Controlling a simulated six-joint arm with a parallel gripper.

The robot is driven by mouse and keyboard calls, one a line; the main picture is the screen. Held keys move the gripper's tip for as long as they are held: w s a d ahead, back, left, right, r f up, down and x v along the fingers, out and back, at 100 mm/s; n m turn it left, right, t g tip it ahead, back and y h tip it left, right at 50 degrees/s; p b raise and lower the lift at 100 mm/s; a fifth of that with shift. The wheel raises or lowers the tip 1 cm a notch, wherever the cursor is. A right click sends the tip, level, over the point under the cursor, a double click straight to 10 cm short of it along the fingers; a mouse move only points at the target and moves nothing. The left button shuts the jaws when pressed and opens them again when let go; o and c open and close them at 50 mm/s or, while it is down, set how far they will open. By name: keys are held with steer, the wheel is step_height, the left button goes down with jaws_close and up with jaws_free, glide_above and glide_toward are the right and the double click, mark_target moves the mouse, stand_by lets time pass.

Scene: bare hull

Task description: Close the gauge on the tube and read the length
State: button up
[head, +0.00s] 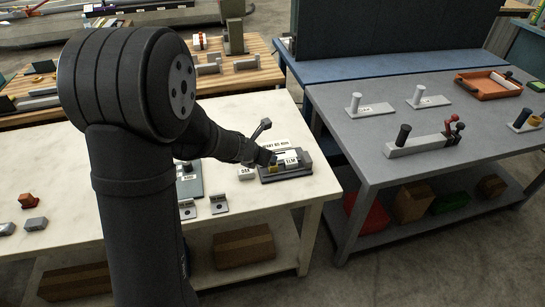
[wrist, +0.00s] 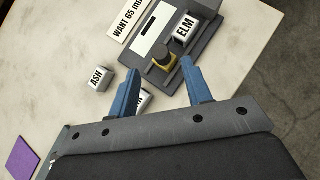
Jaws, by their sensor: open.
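The gauge is a dark grey base (wrist: 207,48) on the pale table, with a white plate (wrist: 150,38) bearing a dark slot. It also shows in the head view (head: 268,179). A white piece marked ELM (wrist: 184,30) lies on the gauge, at the right in the wrist view. A brass-coloured slider (wrist: 165,63) with a dark knob sits to its left, and a gap between them cannot be judged. My gripper (wrist: 159,66) is open and empty, its blue fingertips either side of the slider's near end. I cannot tell whether they touch it.
A card reading WANT 65 mm (wrist: 130,20) lies beside the gauge. A white block marked ASH (wrist: 97,80) stands to the left. Another white block (wrist: 146,98) is partly hidden by my left finger. A grey table (head: 360,95) stands to the right across a gap.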

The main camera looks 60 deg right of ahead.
mark_target(290, 161)
steer(key=x, duration=0.7)
steer(key=shift+d+f, duration=0.15)
steer(key=shift+c, duration=0.3)
steer(key=c, duration=0.7)
steer(key=s+d, duration=0.4)
steer(key=shift+s, duration=0.1)
steer(key=shift+o, duration=0.9)
steer(key=shift+s+d, duration=0.1)
steer(key=shift+s, duration=0.05)
